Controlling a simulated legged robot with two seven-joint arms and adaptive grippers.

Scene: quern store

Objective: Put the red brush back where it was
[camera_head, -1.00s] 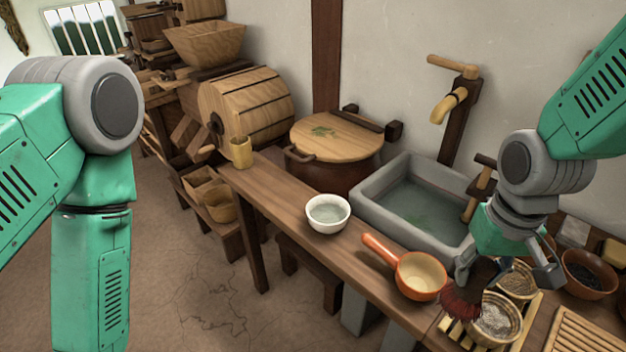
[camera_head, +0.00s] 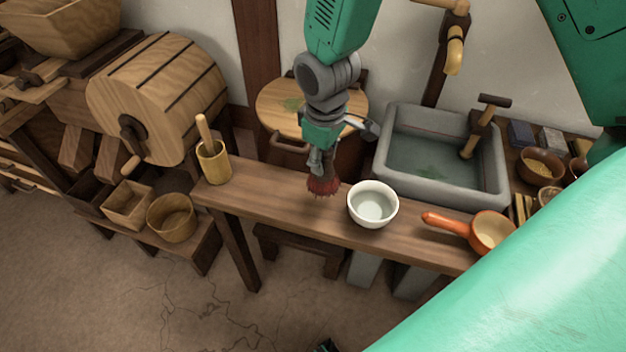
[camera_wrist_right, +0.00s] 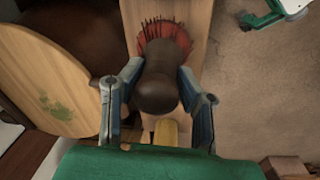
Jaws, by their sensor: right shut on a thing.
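The red brush (camera_head: 323,187) has red bristles and a dark rounded handle. My right gripper (camera_head: 319,166) is shut on its handle, with the bristles pointing down over the wooden bench (camera_head: 270,194). The brush is left of the white bowl (camera_head: 372,205). I cannot tell whether the bristles touch the bench. In the right wrist view the gripper's fingers (camera_wrist_right: 160,82) lie on both sides of the dark handle, and the red bristles (camera_wrist_right: 165,42) show beyond it. A small dark and green piece at the bottom edge of the head view may be my left gripper (camera_head: 326,346).
A wooden cup with a stick (camera_head: 214,162) stands at the bench's left end. An orange pan (camera_head: 488,231) is right of the bowl. Behind are a lidded tub (camera_head: 290,108) and stone sink (camera_head: 398,182). Bench between cup and brush is clear.

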